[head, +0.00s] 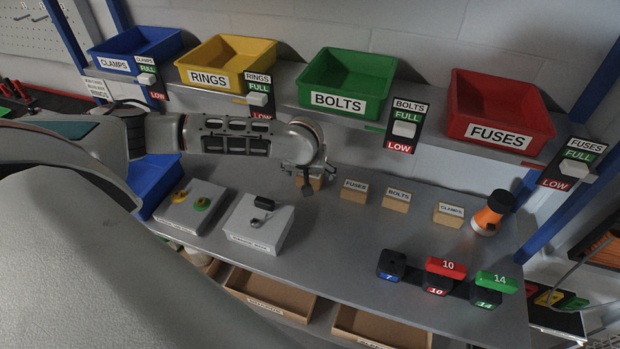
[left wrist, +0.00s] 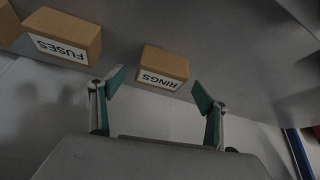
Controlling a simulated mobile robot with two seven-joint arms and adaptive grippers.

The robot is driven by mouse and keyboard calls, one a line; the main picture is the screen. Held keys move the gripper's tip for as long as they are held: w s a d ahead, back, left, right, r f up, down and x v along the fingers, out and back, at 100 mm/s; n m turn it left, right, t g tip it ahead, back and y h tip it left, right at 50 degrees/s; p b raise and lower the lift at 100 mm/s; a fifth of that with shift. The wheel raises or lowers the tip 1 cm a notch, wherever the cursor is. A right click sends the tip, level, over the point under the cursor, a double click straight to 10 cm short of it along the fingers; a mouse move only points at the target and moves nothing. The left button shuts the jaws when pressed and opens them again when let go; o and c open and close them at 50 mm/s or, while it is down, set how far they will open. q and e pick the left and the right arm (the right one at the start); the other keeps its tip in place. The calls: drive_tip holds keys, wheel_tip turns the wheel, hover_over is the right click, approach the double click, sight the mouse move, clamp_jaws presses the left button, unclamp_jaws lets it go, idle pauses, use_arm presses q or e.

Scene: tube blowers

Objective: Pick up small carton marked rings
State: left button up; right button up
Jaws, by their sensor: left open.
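The small rings carton (left wrist: 165,64) is a brown box with a white label reading RINGS, upside down in the left wrist view. It sits on the grey bench, ahead of and between the open fingers of my left gripper (left wrist: 157,92), which do not appear to be closed on it. In the head view the rings carton (head: 316,181) is mostly hidden behind my left gripper (head: 306,187), which is just over it. My right gripper is not in view.
Cartons marked fuses (head: 354,191), bolts (head: 397,200) and clamps (head: 449,214) stand in a row to the right on the bench (head: 340,240). An orange and black object (head: 491,213) is at the far right. Labelled bins, including yellow rings (head: 226,61), line the shelf above.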

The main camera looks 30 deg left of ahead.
use_arm(q)
drive_tip(key=shift+w+a+f, duration=0.1)
drive_tip(key=shift+w+f, duration=0.05)
drive_tip(key=shift+f, duration=0.05)
drive_tip(key=c, duration=1.2)
drive_tip(key=shift+c, duration=0.2)
